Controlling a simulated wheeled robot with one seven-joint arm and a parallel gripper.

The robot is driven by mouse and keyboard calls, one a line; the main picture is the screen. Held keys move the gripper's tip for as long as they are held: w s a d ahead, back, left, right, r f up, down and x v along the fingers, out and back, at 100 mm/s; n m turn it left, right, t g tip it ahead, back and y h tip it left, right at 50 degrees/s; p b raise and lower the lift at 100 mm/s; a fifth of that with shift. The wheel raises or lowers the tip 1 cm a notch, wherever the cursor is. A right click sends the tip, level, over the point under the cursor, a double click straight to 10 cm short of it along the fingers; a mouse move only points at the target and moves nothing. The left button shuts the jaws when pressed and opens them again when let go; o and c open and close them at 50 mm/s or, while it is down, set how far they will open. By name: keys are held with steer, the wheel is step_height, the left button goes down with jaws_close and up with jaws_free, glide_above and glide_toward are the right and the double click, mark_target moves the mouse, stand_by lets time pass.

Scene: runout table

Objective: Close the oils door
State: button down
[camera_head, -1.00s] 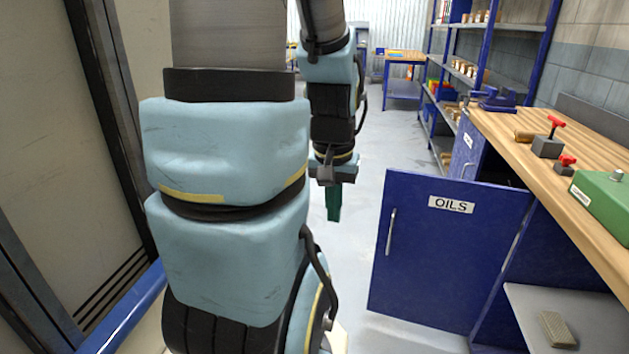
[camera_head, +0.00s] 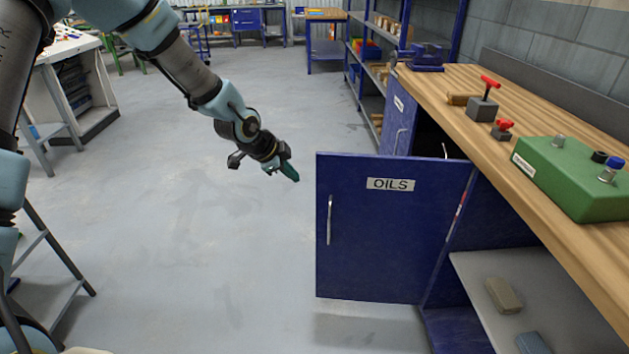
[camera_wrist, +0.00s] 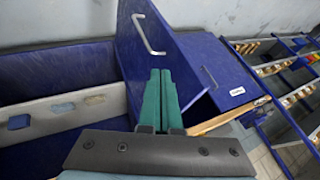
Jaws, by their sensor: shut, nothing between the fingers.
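The oils door (camera_head: 385,235) is a dark blue panel with a white OILS label (camera_head: 390,184) and a pale upright handle (camera_head: 330,220) near its left edge. It stands open, swung out from the bench cabinet, with its hinge side at the right. My gripper (camera_head: 291,173) has green fingers, which are shut and empty. In the head view it is just left of the door's upper free edge, with a small gap showing. In the wrist view the green fingers (camera_wrist: 160,97) point toward a blue panel with a handle (camera_wrist: 150,36); contact cannot be told.
The wooden bench top (camera_head: 540,235) carries a green box (camera_head: 575,175), red-handled tools and a blue vise (camera_head: 422,56). The open cabinet's grey shelf (camera_head: 475,270) holds small blocks. A neighbouring cabinet door stands behind. The floor (camera_head: 210,240) left of the door is clear.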

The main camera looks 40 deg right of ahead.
steer(key=d, duration=0.1)
steer(key=p, duration=0.4)
glide_toward(324, 187)
step_height(324, 187, down, 4)
steer(key=d, duration=0.1)
steer(key=shift+w+d+m, duration=0.2)
steer(key=shift+d+m, duration=0.1)
steer(key=shift+d, duration=0.5)
